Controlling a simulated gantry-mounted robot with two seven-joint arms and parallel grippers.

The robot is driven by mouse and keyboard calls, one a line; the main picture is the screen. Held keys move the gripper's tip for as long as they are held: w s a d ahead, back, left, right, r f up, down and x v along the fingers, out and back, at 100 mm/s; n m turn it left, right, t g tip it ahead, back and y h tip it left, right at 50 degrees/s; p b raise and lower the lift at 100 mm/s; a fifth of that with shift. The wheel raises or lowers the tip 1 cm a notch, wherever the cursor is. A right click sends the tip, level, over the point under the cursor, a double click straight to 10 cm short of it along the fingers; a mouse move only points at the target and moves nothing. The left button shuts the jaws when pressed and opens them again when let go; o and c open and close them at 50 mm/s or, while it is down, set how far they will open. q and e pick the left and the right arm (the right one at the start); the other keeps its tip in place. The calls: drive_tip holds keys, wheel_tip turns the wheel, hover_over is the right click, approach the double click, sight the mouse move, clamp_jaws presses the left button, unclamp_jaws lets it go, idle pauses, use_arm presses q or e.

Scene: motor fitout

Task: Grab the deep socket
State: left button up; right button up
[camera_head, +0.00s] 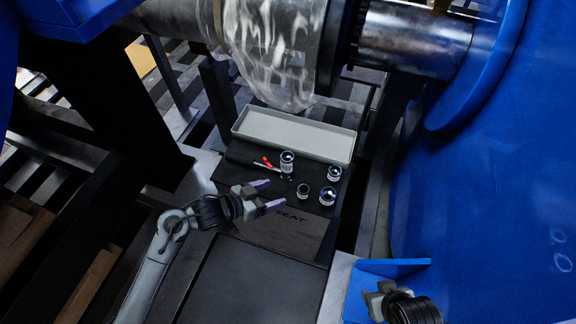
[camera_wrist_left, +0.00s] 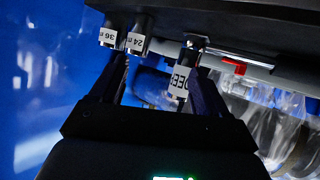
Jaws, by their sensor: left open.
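The deep socket (camera_head: 287,162) is the tall chrome one with a white label, upright on the dark mat. In the left wrist view the deep socket (camera_wrist_left: 181,79) shows its partly readable label "DEE". My left gripper (camera_head: 269,194) is open and empty, its purple-tipped fingers just in front of the deep socket. In the left wrist view the socket appears between the left gripper's fingers (camera_wrist_left: 160,82), closer to the right-hand one; I see no contact. My right gripper (camera_head: 377,295) is at the lower right, mostly cut off or unclear.
Shorter sockets (camera_head: 334,173) (camera_head: 327,196) (camera_head: 303,190) stand right of the deep one. A red-marked tool (camera_head: 267,162) lies to its left. A grey tray (camera_head: 345,155) sits behind. A clear housing (camera_head: 285,85) hangs above the tray; a blue body (camera_head: 480,200) fills the right.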

use_arm(q)
drive_tip(key=m+b, duration=0.1)
approach(282, 160)
wheel_tip(282, 160, down, 3)
drive_tip(key=w+d, duration=0.2)
drive_tip(key=d, duration=0.1)
drive_tip(key=shift+w+r+h, duration=0.1)
drive_tip(key=shift+w+h, duration=0.05)
drive_tip(key=shift+h, duration=0.15)
drive_tip(key=b+x, duration=0.1)
drive_tip(key=x, duration=0.3)
drive_tip(key=shift+w+d+b, duration=0.2)
drive_tip(key=shift+d+b, duration=0.1)
drive_tip(key=shift+b, duration=0.1)
drive_tip(key=shift+w+d+f+b, duration=0.25)
drive_tip(key=shift+d+f+b, duration=0.1)
drive_tip(key=b+x, duration=0.1)
drive_tip(key=x, duration=0.2)
drive_tip(key=shift+f+b, duration=0.15)
drive_tip(key=shift+b, duration=0.15)
drive_tip(key=shift+w+d+f, duration=0.1)
drive_tip(key=shift+w+d, duration=0.25)
drive_tip(key=shift+d, duration=0.1)
drive_tip(key=c, duration=1.3)
